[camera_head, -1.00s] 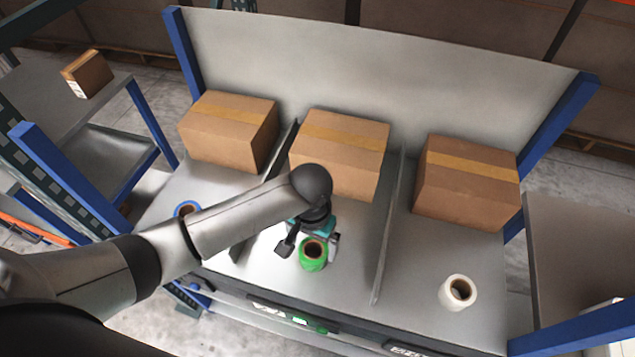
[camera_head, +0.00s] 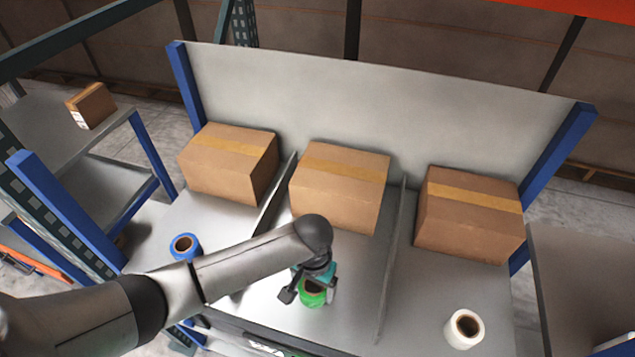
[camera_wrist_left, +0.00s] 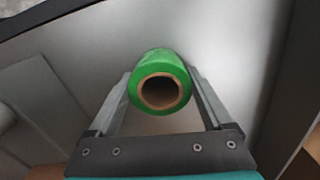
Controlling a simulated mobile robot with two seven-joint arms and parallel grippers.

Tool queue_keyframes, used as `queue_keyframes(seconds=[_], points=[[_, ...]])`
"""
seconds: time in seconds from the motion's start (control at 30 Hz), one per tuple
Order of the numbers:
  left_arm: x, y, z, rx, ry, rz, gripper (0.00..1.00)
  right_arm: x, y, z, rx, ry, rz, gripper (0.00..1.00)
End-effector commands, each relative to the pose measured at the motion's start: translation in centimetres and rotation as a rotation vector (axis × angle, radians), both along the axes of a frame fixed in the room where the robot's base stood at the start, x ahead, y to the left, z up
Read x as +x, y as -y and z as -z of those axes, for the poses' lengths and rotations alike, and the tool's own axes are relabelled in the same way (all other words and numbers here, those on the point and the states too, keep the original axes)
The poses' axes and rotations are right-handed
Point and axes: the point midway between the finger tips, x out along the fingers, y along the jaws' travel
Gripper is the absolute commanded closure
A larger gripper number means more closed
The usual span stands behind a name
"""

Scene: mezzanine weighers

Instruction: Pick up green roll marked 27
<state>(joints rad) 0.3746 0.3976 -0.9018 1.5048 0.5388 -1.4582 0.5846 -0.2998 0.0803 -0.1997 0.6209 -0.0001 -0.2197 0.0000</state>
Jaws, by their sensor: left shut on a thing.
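The green roll (camera_head: 312,298) stands in the middle bay of the grey shelf, near its front edge. In the left wrist view the green roll (camera_wrist_left: 160,66) shows its brown core end, with a finger against each side. No number can be read on it. My left gripper (camera_head: 309,292) is shut on the green roll; in the left wrist view the gripper (camera_wrist_left: 158,92) fills the lower middle. In the head view the wrist hides part of the roll. My right gripper is not in view.
A blue roll (camera_head: 186,247) stands in the left bay and a white roll (camera_head: 464,329) in the right bay. Cardboard boxes (camera_head: 338,184) stand at the back of each bay. Thin upright dividers (camera_head: 391,262) separate the bays. A small box (camera_head: 92,105) lies on a side shelf.

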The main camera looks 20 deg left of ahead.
Motion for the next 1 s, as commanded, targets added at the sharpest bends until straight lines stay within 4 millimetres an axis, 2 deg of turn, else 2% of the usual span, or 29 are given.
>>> queue_keyframes(seconds=[0.03, 0.33, 0.57, 0.73, 0.87, 1.0], points=[[0.0, 0.0, 0.1, 0.0, 0.0, 0.0, 0.45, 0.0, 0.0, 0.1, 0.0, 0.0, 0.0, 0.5], [0.0, 0.0, 0.1, 0.0, 0.0, 0.0, 0.79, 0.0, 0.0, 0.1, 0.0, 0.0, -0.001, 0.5], [0.0, 0.0, 0.0, 0.0, 0.001, 0.0, 0.79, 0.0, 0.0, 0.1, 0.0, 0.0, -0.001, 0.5], [0.1, 0.0, -0.8, 0.0, 0.001, 0.0, 0.79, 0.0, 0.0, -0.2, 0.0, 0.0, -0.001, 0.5], [0.1, 0.0, -2.5, -0.002, 0.003, 0.0, 0.79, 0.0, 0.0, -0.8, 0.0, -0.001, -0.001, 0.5], [0.1, 0.1, -5.7, -0.003, 0.005, 0.0, 0.79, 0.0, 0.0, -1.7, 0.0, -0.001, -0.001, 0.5]])
